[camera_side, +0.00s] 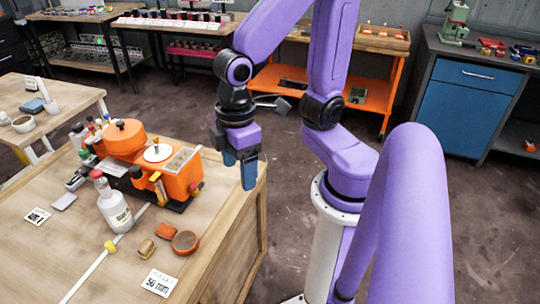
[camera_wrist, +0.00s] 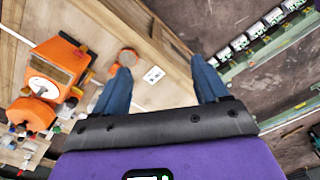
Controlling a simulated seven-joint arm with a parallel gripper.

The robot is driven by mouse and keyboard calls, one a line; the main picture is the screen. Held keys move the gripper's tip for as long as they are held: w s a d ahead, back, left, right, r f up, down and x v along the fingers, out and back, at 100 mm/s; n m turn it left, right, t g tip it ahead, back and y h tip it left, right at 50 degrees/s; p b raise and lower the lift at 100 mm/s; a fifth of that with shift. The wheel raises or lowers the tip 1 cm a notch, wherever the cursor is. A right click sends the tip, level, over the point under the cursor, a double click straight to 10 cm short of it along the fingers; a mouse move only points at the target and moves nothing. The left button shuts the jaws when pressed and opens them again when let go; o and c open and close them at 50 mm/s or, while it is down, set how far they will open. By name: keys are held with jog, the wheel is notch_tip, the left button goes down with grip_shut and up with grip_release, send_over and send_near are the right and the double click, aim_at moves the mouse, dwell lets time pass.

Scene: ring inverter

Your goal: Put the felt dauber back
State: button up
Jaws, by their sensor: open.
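A small tan, stubby piece (camera_side: 147,249) lies on the wooden table, and a red-orange block (camera_side: 165,231) lies behind it. I cannot tell for sure which small piece is the felt dauber. A round orange dish (camera_side: 185,242) sits just right of them; it also shows in the wrist view (camera_wrist: 128,57). A white bottle (camera_side: 116,209) with a red cap stands upright to their left. My gripper (camera_side: 240,174) is over the table's right edge, above and apart from these things. Its blue fingers are open and empty; they spread wide in the wrist view (camera_wrist: 163,88).
An orange machine (camera_side: 170,172) with a round lid stands behind the bottle; it also shows in the wrist view (camera_wrist: 65,62). A white card (camera_side: 159,282) lies near the front. A pale strip (camera_side: 88,272) crosses the table. Bare wood lies right of the dish.

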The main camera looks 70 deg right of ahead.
jog(key=s+d+n, duration=0.1)
jog(key=s+d, duration=0.2)
jog(key=s, duration=0.2)
jog(key=shift+d+r+n, duration=0.35)
jog(key=shift+r+n, duration=0.05)
